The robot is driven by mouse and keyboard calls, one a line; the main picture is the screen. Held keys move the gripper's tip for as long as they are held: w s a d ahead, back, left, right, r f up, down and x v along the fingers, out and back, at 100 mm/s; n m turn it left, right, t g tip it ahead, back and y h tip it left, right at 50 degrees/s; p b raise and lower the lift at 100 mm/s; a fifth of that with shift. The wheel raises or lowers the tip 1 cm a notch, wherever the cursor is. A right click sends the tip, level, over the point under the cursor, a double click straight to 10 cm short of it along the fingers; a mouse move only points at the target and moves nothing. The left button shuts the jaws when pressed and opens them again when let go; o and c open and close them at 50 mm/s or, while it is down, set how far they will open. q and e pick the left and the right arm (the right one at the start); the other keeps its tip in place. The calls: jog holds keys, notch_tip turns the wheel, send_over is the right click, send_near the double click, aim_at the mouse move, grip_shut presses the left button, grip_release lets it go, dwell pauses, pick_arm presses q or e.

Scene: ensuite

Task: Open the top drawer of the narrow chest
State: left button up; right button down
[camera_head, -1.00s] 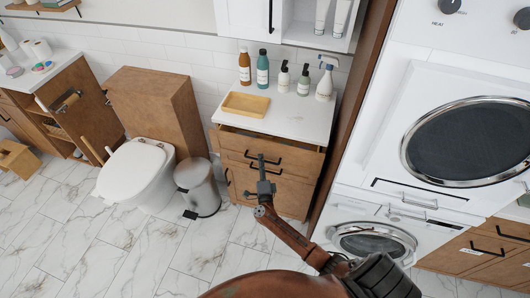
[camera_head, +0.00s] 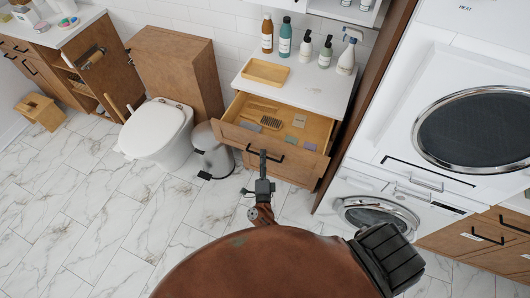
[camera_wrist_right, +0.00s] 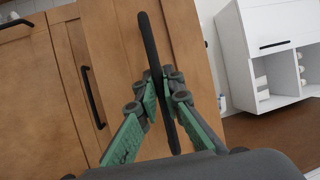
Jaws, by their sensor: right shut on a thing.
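The narrow chest is a wooden unit with a white top (camera_head: 311,99), in the middle of the head view. Its top drawer (camera_head: 300,154) is pulled well out, and its inside shows, with a brush (camera_head: 271,123) and several small flat items in it. My right gripper (camera_head: 263,160) is at the drawer front. In the right wrist view my right gripper (camera_wrist_right: 163,98) is shut on the black bar handle (camera_wrist_right: 151,45), one finger on each side of it. My left gripper is not in view.
A wooden tray (camera_head: 265,71) and several bottles (camera_head: 284,41) stand on the chest top. A bin (camera_head: 211,152) and a toilet (camera_head: 157,131) stand to the left. A washer (camera_head: 376,217) and dryer (camera_head: 470,130) stand to the right.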

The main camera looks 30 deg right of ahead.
jog(key=c, duration=2.3)
grip_release()
jog(key=v, duration=1.2)
jog(key=shift+w+f, duration=0.1)
jog(key=s+a+f+n+g+y, duration=0.1)
jog(key=s+f+n+y, duration=0.1)
jog(key=f+n+y, duration=0.5)
jog(key=s+a+f+n+g+y, duration=0.15)
jog(key=f+n, duration=0.35)
jog(key=f, duration=0.6)
jog(key=s+d+f+n+g+y, duration=0.2)
jog(key=s+f+n+g, duration=0.3)
jog(key=s+f, duration=0.8)
jog(key=s+d+f+n+g, duration=0.2)
jog(key=s+d+f+g, duration=0.1)
jog(key=s, duration=0.6)
jog(key=s+d+f+n+g+h, duration=0.1)
jog(key=s+d+f+n+g, duration=0.1)
jog(key=s+d+f, duration=0.3)
jog(key=s+d+f+n+g, duration=0.3)
jog(key=s+f, duration=0.4)
jog(key=s, duration=0.7)
jog(key=shift+d+f+g+h, duration=0.2)
jog(key=shift+d+g+h, duration=0.15)
jog(key=shift+d+g, duration=0.35)
